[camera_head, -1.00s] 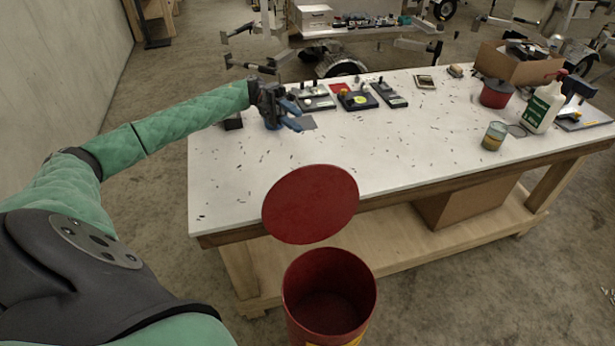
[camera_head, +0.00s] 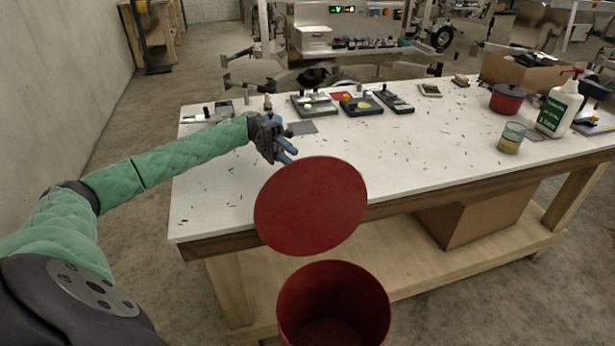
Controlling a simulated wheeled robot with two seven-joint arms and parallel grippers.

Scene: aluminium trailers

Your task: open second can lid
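A red can (camera_head: 375,308) stands on the floor at the bottom of the view, in front of the table, its mouth uncovered. Its round red lid (camera_head: 311,205) is raised and tilted up behind the mouth, facing me. The lower part of the can is cut off by the frame. My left gripper (camera_head: 290,147), with blue fingers, is just above and behind the lid's upper edge in the picture, over the white tabletop. Its fingers look apart with nothing between them. I cannot tell whether it touches the lid. My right gripper is not in view.
The white worktable (camera_head: 420,150) lies directly behind the can. It carries small device trays (camera_head: 361,105), a red pot (camera_head: 507,99), a glass jar (camera_head: 512,138), a white bottle (camera_head: 558,108) and a cardboard box (camera_head: 520,68). The tabletop's middle is mostly clear.

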